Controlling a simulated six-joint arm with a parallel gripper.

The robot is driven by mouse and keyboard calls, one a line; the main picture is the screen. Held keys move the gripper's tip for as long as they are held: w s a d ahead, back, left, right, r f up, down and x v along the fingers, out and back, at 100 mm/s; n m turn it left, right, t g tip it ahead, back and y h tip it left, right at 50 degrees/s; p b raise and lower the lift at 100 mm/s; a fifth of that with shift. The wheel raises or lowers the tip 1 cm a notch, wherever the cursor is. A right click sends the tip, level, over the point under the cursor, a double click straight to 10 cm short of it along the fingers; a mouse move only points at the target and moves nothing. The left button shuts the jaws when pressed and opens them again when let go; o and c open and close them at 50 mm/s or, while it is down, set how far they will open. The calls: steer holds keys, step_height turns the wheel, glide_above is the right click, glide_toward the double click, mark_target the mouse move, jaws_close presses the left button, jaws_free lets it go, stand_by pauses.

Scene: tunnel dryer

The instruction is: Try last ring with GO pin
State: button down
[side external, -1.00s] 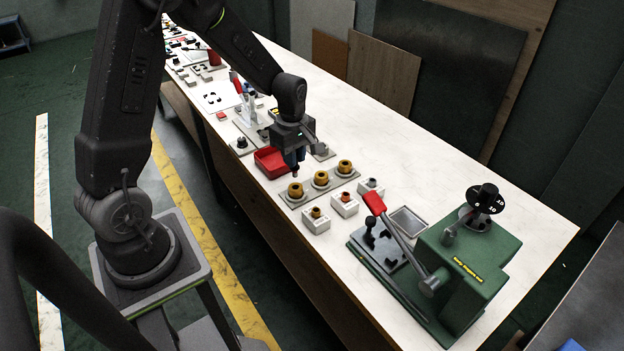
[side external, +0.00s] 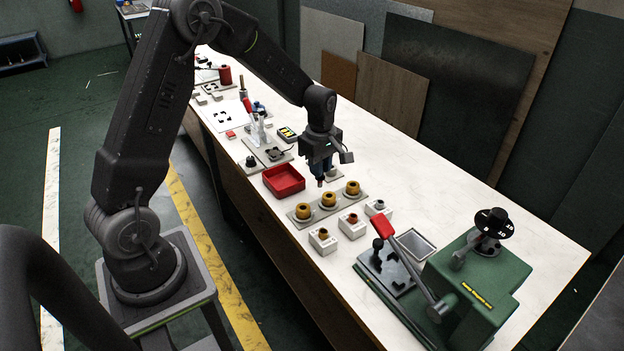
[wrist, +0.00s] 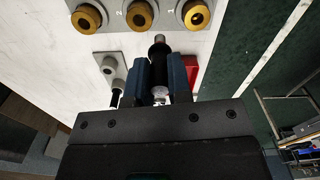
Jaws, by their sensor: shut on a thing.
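Three brass-coloured rings stand in a row on a grey plate (side external: 290,215): left ring (side external: 303,211), middle ring (side external: 328,199) and right ring (side external: 353,188). They also show along the top of the wrist view, the middle one here (wrist: 140,14). My gripper (side external: 320,174) is above the bench, just behind the row in the side view. Its blue fingers are shut on a pin (wrist: 159,47) with a dark body and a grey metal end. The pin's end points down and is apart from the rings. I cannot read any GO mark on it.
A red tray (side external: 284,181) lies left of the rings. Several white blocks (side external: 323,241) with small parts stand in front. A green press (side external: 470,280) with a red-handled lever and a grey tray (side external: 415,243) are to the right. A small holder (wrist: 113,68) stands beside my fingers.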

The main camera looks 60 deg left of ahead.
steer(key=w, duration=0.3)
steer(key=shift+r, duration=0.25)
steer(key=shift+f, duration=0.1)
steer(key=shift+f, duration=1.85)
steer(key=shift+f, duration=2)
stand_by(1.0)
steer(key=shift+r, duration=0.15)
stand_by(1.0)
steer(key=shift+r, duration=2.65)
